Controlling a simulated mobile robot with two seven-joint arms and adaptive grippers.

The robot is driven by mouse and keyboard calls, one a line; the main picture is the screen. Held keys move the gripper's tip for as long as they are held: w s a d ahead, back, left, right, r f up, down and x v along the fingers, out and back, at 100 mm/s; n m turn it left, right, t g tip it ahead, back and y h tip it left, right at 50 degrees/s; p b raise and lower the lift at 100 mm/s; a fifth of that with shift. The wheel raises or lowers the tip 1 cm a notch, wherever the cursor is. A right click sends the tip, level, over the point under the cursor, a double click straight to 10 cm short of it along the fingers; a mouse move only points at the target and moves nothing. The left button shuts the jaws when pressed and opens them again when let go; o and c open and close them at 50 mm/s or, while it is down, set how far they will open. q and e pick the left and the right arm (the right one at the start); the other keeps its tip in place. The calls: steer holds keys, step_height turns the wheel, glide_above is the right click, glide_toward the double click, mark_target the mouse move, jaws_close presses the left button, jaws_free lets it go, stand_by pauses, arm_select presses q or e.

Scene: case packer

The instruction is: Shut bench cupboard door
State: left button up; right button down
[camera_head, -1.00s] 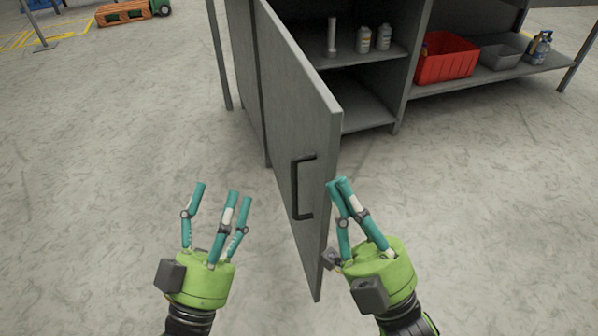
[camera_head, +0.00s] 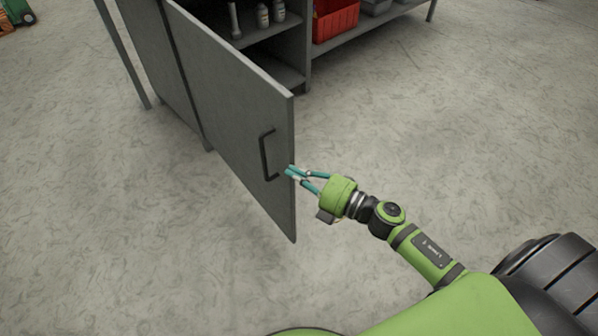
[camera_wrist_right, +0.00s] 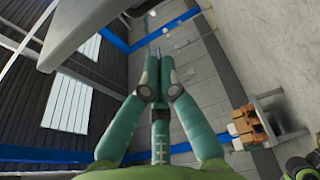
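The grey cupboard door (camera_head: 225,110) stands open in the head view, its free edge towards the right and front. A black bar handle (camera_head: 265,155) is on its outer face near that edge. My right gripper (camera_head: 290,171) is at the door's free edge, level with the handle. Its fingers are drawn together with nothing visible between them, as the right wrist view (camera_wrist_right: 155,62) also shows. I cannot tell whether the tips touch the door. My left gripper is not in view.
Inside the cupboard, small bottles (camera_head: 263,16) stand on a shelf. A red bin (camera_head: 335,18) sits on the lower bench shelf to the right. A thin bench leg (camera_head: 124,55) stands left of the cupboard. The floor around the door is clear.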

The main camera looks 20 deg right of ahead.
mark_target(286, 155)
steer(key=shift+w, duration=3.25)
steer(key=shift+b, duration=0.3)
